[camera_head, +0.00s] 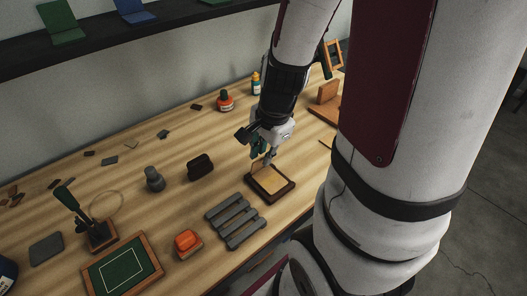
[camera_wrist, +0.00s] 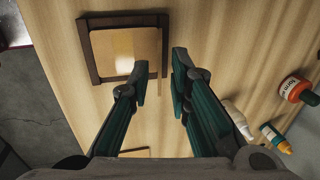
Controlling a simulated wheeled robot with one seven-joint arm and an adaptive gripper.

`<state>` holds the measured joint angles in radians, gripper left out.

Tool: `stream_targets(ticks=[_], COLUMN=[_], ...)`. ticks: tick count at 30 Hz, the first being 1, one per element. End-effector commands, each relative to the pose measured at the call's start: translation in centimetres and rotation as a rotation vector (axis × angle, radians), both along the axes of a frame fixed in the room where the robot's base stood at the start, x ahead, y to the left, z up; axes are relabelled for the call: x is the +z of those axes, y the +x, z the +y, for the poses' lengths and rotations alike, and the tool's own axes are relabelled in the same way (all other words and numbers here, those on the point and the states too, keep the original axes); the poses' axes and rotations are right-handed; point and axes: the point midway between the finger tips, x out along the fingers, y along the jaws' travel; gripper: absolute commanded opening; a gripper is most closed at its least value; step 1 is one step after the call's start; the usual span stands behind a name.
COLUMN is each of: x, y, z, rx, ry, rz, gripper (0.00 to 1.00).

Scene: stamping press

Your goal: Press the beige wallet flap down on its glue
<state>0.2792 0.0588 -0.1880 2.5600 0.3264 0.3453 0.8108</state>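The beige wallet (camera_head: 270,179) lies in a dark brown square frame (camera_head: 277,194) on the wooden bench. In the wrist view the wallet (camera_wrist: 127,45) lies flat inside the frame (camera_wrist: 90,60), with a paler patch near its lower middle. A thin beige strip stands out at its right edge; I cannot tell if this is the flap. No glue is clearly visible. My gripper (camera_head: 264,160) is just above the wallet's far side.
A grey slatted rack (camera_head: 235,220) stands just left of the frame. An orange-labelled bottle (camera_head: 225,101) and a yellow-capped bottle (camera_head: 256,85) stand farther back. A black block (camera_head: 200,167) and a grey knob (camera_head: 154,180) lie left. Bare wood surrounds the frame's far side.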

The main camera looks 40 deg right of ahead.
Motion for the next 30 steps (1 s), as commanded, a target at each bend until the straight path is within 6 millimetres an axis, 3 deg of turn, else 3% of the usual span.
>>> stream_targets(ticks=[30], x=[5.6], y=[-1.0], z=[0.0], rx=[0.002], ry=[0.000], rz=[0.001], gripper=[0.18])
